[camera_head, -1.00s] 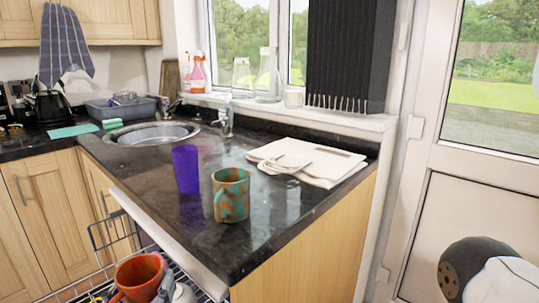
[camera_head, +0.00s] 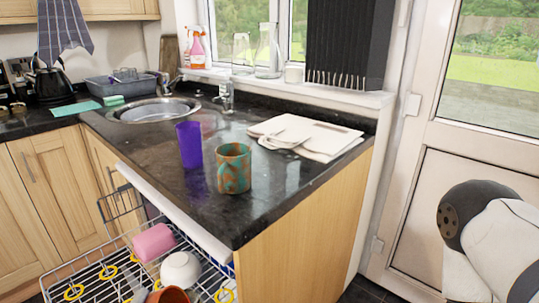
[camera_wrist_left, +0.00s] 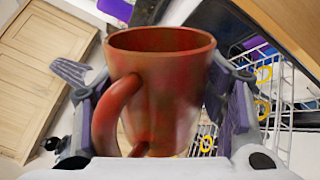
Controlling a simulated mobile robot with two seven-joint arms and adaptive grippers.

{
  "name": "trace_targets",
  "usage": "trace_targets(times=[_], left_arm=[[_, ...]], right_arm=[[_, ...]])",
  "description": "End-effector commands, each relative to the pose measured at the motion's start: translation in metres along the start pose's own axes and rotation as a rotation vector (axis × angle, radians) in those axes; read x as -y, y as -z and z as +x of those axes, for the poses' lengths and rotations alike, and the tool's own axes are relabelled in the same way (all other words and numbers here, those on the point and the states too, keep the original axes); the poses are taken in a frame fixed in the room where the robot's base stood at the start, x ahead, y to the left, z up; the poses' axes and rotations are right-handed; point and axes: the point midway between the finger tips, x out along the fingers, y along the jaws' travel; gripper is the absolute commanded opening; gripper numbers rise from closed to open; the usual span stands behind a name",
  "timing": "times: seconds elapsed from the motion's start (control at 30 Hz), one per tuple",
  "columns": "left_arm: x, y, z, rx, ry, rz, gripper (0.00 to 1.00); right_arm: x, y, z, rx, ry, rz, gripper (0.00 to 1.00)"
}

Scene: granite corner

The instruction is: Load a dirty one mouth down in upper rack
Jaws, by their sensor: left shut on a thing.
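A red-orange mug (camera_wrist_left: 160,90) with a handle is held between the fingers of my left gripper (camera_wrist_left: 160,112), which is shut on it. Faint darker and greenish blotches mark its side. In the head view only the top of this mug (camera_head: 170,295) shows at the bottom edge, over the rack; the gripper there is mostly out of frame. The wire dishwasher rack (camera_head: 105,268) is pulled out, with a pink cup (camera_head: 153,242) lying on its side and a white bowl or cup (camera_head: 181,271) in it. My right gripper is not in view.
A purple tumbler (camera_head: 189,146) and a teal-and-brown mug (camera_head: 233,168) stand on the dark counter (camera_head: 280,195) beside the rack. White boards or plates (camera_head: 305,137) lie further back. The left part of the rack looks free, with yellow rings on it.

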Motion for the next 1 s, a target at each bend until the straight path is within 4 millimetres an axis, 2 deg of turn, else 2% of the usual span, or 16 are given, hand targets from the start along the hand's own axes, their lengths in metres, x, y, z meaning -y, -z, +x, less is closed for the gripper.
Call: trace_targets(times=[0.07, 0.17, 0.5, 0.6, 0.87, 1.0], left_arm=[[-0.0007, -0.0006, 0.0003, 0.001, -0.002, 0.010, 0.26], [-0.0008, -0.0016, 0.0007, 0.005, -0.002, 0.153, 0.26], [-0.0007, -0.0005, 0.0004, 0.000, -0.002, 0.940, 0.26], [-0.0007, -0.0005, 0.0003, 0.000, -0.002, 1.036, 0.26], [-0.0007, -0.0005, 0.0003, 0.000, -0.002, 1.073, 0.26], [-0.0007, -0.0005, 0.0003, 0.000, -0.002, 1.347, 0.26]], right_arm=[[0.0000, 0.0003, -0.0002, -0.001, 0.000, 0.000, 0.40], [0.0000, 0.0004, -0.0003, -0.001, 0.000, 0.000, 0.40], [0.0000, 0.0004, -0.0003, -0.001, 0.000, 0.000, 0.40], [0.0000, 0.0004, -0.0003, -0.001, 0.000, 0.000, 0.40], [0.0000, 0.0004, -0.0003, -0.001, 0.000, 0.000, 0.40], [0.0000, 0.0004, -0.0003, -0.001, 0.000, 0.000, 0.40]])
